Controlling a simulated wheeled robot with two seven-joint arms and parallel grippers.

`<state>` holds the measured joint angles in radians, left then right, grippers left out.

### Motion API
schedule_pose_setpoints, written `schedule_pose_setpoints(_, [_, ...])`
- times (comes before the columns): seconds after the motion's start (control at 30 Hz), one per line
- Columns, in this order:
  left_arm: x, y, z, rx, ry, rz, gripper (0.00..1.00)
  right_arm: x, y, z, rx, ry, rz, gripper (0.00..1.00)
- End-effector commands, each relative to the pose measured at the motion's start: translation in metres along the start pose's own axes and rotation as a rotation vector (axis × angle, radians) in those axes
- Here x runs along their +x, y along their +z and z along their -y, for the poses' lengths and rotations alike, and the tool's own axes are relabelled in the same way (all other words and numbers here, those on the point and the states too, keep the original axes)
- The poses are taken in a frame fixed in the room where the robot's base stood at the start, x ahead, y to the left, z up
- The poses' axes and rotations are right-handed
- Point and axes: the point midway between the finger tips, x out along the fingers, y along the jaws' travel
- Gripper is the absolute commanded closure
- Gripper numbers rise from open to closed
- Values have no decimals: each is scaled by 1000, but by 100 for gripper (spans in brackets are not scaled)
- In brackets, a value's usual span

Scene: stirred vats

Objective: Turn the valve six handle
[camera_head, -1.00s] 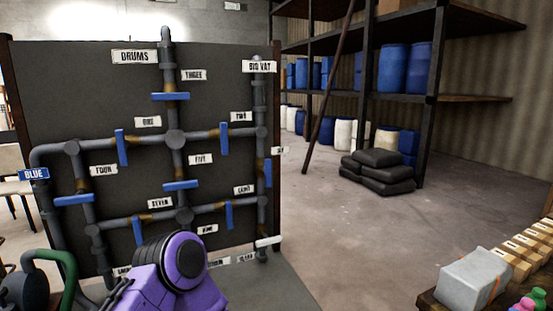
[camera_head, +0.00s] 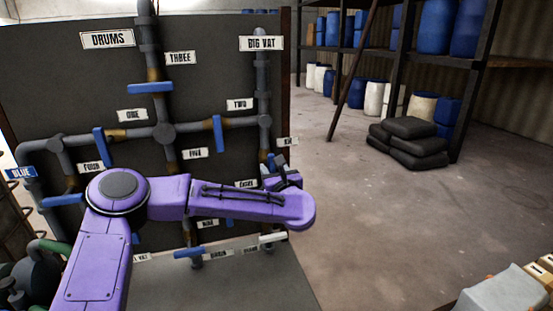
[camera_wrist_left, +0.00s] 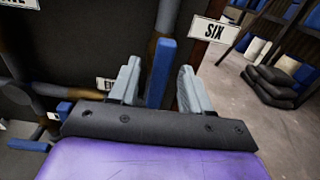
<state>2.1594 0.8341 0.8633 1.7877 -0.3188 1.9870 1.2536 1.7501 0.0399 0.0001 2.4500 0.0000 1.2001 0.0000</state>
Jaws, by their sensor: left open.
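The valve six handle is a blue upright bar (camera_wrist_left: 161,68), seen in the left wrist view just left of the white SIX label (camera_wrist_left: 213,31). My left gripper (camera_wrist_left: 157,84) is open, with one grey finger on each side of the blue bar. I cannot tell whether either finger touches it. In the head view my left gripper (camera_head: 279,165) is at the right pipe of the board, beside the SIX label (camera_head: 287,141). The gripper and my purple forearm hide most of the handle there. My right gripper is not in view.
The dark board (camera_head: 75,90) carries grey pipes and several other blue handles, such as valve two's (camera_head: 217,133) and valve three's (camera_head: 150,87). Black sacks (camera_head: 410,143) lie on the floor behind.

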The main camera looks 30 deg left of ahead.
Motion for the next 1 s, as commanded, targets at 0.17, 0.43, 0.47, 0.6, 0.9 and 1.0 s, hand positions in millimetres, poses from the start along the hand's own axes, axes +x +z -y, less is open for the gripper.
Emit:
schedule_pose_setpoints(0.17, [39, -7, 12, 17, 5, -10, 52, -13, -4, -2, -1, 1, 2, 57])
schedule_pose_setpoints(0.43, [54, -17, 18, 28, 5, -17, 52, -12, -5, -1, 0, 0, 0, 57])
schedule_pose_setpoints(0.47, [54, -17, 18, 28, 5, -17, 52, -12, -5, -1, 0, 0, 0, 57])
schedule_pose_setpoints(0.6, [54, -17, 19, 29, 4, -17, 88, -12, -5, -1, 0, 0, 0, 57])
schedule_pose_setpoints(0.9, [53, -16, 20, 34, 4, -16, 100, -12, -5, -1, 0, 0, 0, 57])
schedule_pose_setpoints(1.0, [53, -17, 20, 51, 3, -15, 100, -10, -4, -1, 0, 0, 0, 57])
